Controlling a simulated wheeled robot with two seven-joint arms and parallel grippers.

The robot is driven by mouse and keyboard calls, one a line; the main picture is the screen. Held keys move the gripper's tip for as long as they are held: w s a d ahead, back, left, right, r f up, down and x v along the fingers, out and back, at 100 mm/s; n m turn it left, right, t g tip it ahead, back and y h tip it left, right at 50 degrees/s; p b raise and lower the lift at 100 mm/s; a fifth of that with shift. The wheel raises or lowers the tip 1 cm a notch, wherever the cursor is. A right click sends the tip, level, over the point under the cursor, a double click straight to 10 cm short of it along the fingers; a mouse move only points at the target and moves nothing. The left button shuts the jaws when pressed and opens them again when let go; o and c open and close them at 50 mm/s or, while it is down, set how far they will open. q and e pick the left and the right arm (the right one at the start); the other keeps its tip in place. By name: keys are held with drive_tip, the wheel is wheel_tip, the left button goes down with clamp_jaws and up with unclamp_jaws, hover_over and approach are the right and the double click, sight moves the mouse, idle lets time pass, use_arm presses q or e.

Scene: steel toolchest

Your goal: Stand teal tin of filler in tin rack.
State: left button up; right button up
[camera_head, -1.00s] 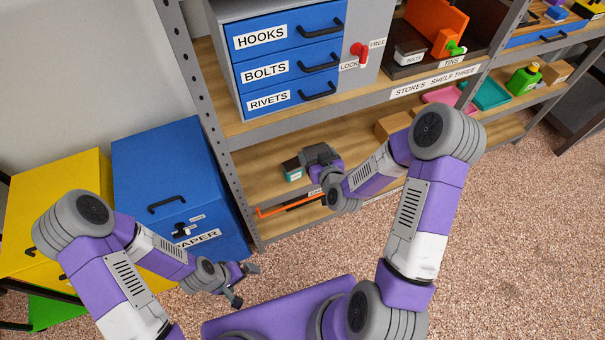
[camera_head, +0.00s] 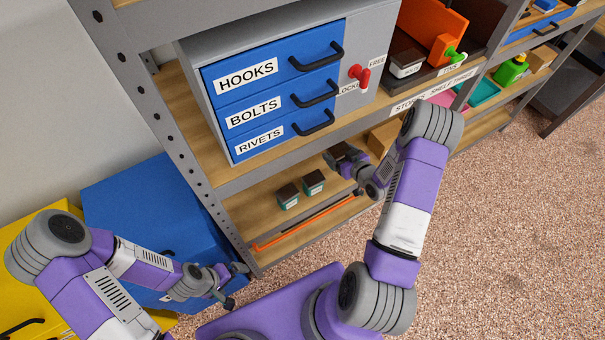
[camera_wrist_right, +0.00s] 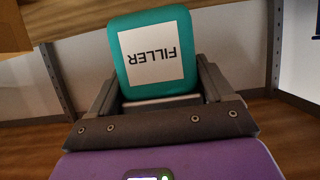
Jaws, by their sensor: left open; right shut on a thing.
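The teal tin of filler (camera_wrist_right: 158,28) is in the right wrist view, its white FILLER label upside down in the picture. My right gripper (camera_wrist_right: 158,88) is shut on it, one finger on each side. In the head view, my right gripper (camera_head: 344,160) is over the right part of the lower shelf; the tin in it cannot be made out clearly there. The dark brown tin rack (camera_head: 432,72), labelled TINS, stands on the shelf above, to the right of the drawer chest. A tin labelled BOLTS (camera_head: 406,64) stands in it. My left gripper (camera_head: 234,283) is open and empty, low at left.
Two dark-lidded tins, one (camera_head: 287,196) left of the other (camera_head: 314,183), stand on the lower shelf behind an orange strip (camera_head: 300,222). An orange panel with a green knob (camera_head: 456,57) is at the rack. The grey drawer chest (camera_head: 375,40) and shelf upright (camera_head: 165,125) are obstacles.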

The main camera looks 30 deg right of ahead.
drive_tip(key=f, duration=0.1)
drive_tip(key=f+b, duration=0.1)
drive_tip(key=f, duration=0.3)
drive_tip(key=shift+s+b, duration=0.3)
wheel_tip(320, 180, down, 4)
drive_tip(key=shift+f+b, duration=0.1)
drive_tip(key=shift+b, duration=0.65)
drive_tip(key=shift+w, duration=0.1)
drive_tip(key=shift+f, duration=0.1)
drive_tip(key=o, duration=0.7)
drive_tip(key=shift+o, duration=0.7)
